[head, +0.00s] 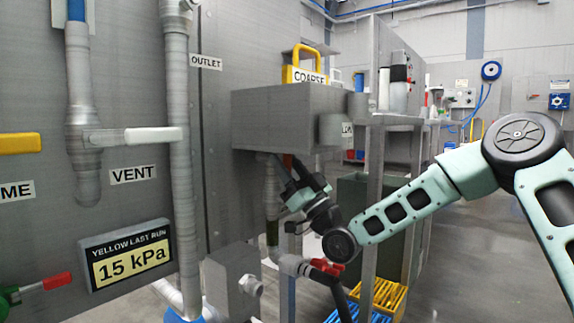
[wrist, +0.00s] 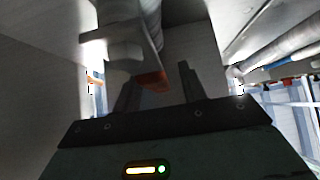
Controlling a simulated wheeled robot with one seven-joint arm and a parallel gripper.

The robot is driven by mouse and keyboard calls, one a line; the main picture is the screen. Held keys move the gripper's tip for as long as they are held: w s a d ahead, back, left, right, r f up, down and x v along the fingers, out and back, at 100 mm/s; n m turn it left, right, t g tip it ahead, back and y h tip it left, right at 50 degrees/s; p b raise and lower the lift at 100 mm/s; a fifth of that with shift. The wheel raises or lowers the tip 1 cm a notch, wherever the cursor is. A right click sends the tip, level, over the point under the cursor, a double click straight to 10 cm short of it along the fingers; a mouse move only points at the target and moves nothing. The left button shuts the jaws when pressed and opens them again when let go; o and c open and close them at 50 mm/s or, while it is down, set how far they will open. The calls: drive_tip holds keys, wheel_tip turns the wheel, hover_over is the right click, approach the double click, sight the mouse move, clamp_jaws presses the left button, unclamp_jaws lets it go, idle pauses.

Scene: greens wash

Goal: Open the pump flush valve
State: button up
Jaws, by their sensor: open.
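No label for the pump flush valve is readable in either view. A valve with a red handle (wrist: 152,82) hangs from a grey pipe in the wrist view; its red part also shows under the grey box in the head view (head: 288,160). My gripper (wrist: 159,77) is open, its two dark fingers on either side of the red handle's end. Whether a finger touches the handle, I cannot tell. In the head view my gripper (head: 284,168) points up beneath the box and partly hides the valve. Another red handle (head: 327,266) sits on a lower pipe.
Vertical pipes (head: 180,150), a white VENT handle (head: 152,135) and a 15 kPa sign (head: 127,257) are left.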

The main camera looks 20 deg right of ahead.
drive_tip(key=p+v, duration=0.2)
drive_tip(key=v, duration=0.5)
drive_tip(key=shift+s+f, duration=0.15)
drive_tip(key=shift+f, duration=0.05)
drive_tip(key=shift+d, duration=0.1)
